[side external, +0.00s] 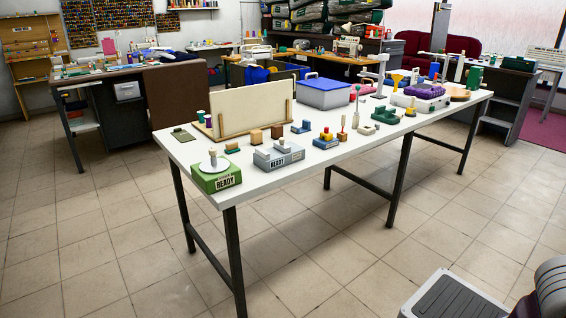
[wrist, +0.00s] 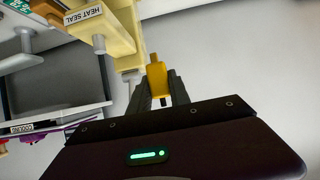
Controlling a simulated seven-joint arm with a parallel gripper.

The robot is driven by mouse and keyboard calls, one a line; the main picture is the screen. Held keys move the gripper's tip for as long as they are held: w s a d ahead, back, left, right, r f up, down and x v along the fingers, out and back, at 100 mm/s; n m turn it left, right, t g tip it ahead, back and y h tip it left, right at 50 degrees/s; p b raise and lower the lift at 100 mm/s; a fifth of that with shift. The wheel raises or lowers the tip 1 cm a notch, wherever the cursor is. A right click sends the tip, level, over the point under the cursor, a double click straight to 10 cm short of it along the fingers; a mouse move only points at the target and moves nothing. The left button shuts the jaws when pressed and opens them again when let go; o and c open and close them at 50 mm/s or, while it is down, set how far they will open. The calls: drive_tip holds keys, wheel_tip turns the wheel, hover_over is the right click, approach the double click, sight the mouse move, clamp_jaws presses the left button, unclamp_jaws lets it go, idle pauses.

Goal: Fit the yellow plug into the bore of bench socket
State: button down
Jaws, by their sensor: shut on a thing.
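The yellow plug (wrist: 157,80) is held between the two dark fingers of my gripper (wrist: 160,92) in the wrist view. Its narrower tip points away from my gripper, toward the top of the picture. My gripper is not seen in the side external view. I cannot tell for certain which thing is the bench socket. The plug's tip shows close to a pale yellow machine marked HEAT SEAL (wrist: 85,15) in the picture; whether they touch is unclear.
A long white table (side external: 330,160) carries a green READY block (side external: 215,180), a grey READY block (side external: 278,156), an upright board (side external: 240,105), a blue-lidded bin (side external: 323,95) and a purple case (side external: 424,90). The wrist view shows a grey frame marked COOLING (wrist: 60,105).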

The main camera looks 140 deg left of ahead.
idle(0.3)
drive_tip(key=w+a+f+n+g+y, duration=0.1)
drive_tip(key=a+f+n+y, duration=0.2)
drive_tip(key=a, duration=0.5)
drive_tip(key=w+a+f+n+g+y, duration=0.1)
drive_tip(key=a+f+n+y, duration=0.2)
drive_tip(key=a, duration=0.6)
drive_tip(key=w+a+f+n+g+y, duration=0.1)
drive_tip(key=a+f+n+g+y, duration=0.1)
drive_tip(key=a, duration=0.7)
drive_tip(key=shift+w+a+f+n+y, duration=0.1)
drive_tip(key=shift+w+f+n+y, duration=0.4)
drive_tip(key=shift+n, duration=0.3)
drive_tip(key=s+a+f+n+g+y, duration=0.1)
drive_tip(key=s+a+f+n+g, duration=0.3)
drive_tip(key=a, duration=0.5)
drive_tip(key=s+a+f+n+g+y, duration=0.2)
drive_tip(key=s+a+f+n+g, duration=0.2)
drive_tip(key=s+a, duration=0.3)
drive_tip(key=a, duration=0.3)
drive_tip(key=shift+a, duration=0.15)
drive_tip(key=shift+f, duration=2.6)
drive_tip(key=shift+f, duration=1)
drive_tip(key=c, duration=1.1)
unclamp_jaws()
drive_tip(key=shift+c, duration=0.2)
